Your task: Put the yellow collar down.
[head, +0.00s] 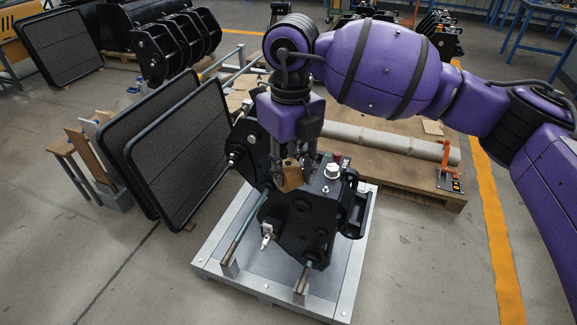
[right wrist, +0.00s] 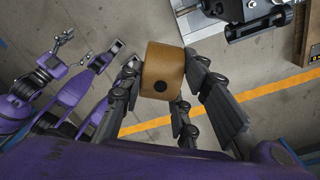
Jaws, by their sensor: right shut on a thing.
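The yellow collar is a brownish-yellow ring (head: 290,175) with a dark round hole in its side. It also shows large in the right wrist view (right wrist: 162,70). My right gripper (head: 293,168) points down and is shut on it, with fingers on both sides. In the head view the collar appears in front of the upper part of the black coupler (head: 300,222). I cannot tell whether it touches anything below. My left gripper (right wrist: 68,50) shows small at the left of the right wrist view, empty with fingers apart; it is outside the head view.
The coupler stands on a grey metal pallet (head: 215,248) with rods at its front. Two black mesh panels (head: 185,150) lean close on the left. A wooden pallet (head: 400,175) with an orange-handled tool (head: 447,165) lies behind. Floor beside the yellow line (head: 490,220) is clear.

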